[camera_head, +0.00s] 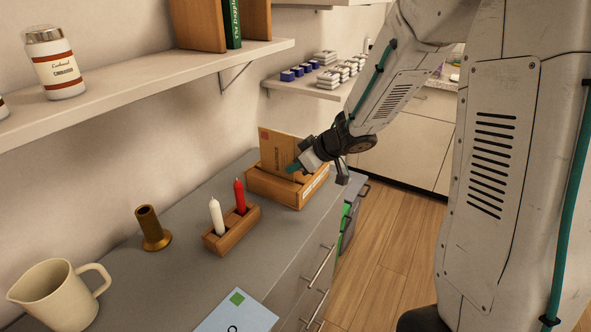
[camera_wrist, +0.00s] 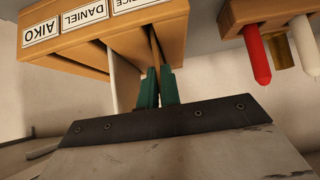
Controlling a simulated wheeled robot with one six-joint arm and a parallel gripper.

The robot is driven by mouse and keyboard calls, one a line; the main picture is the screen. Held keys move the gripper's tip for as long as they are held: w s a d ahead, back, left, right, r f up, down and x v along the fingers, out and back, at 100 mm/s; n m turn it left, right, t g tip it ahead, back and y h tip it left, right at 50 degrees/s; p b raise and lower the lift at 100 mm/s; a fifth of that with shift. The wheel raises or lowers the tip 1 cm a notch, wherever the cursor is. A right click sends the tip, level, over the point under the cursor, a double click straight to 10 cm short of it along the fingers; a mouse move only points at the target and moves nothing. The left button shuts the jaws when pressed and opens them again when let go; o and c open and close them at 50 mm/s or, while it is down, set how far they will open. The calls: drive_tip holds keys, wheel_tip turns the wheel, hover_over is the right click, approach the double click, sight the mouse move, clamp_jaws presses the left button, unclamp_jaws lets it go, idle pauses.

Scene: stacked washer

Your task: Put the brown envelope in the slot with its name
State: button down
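The brown envelope (camera_head: 278,150) stands upright with its lower part in the wooden sorter box (camera_head: 262,189) in the head view, a red mark at its top corner. My gripper (camera_head: 293,167) is at its right edge. In the wrist view, upside down, the teal fingers of my gripper (camera_wrist: 158,88) are close together on the envelope's thin brown edge (camera_wrist: 154,46). The box (camera_wrist: 85,52) carries name labels: AIKO (camera_wrist: 41,33), DANIEL (camera_wrist: 85,15) and one cut off, ending in ICE (camera_wrist: 130,3). The envelope is level with the cut-off label. I cannot read its name.
A pale thin sheet (camera_wrist: 113,78) stands in the box left of my fingers. A candle holder (camera_head: 233,232) with red and white candles, a brass holder (camera_head: 149,228), a jug (camera_head: 58,298) and a blue sheet (camera_head: 240,315) are on the grey counter. A shelf (camera_head: 150,78) overhangs it.

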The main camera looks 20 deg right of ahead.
drive_tip(key=shift+r, duration=1.45)
drive_tip(key=shift+f, duration=2.65)
drive_tip(key=c, duration=1.5)
unclamp_jaws()
drive_tip(key=shift+c, duration=0.2)
drive_tip(key=shift+d+r, duration=0.1)
drive_tip(key=shift+r, duration=0.05)
drive_tip(key=v, duration=0.7)
drive_tip(key=shift+s+r, duration=0.15)
drive_tip(key=shift+s, duration=0.1)
drive_tip(key=shift+d, duration=0.1)
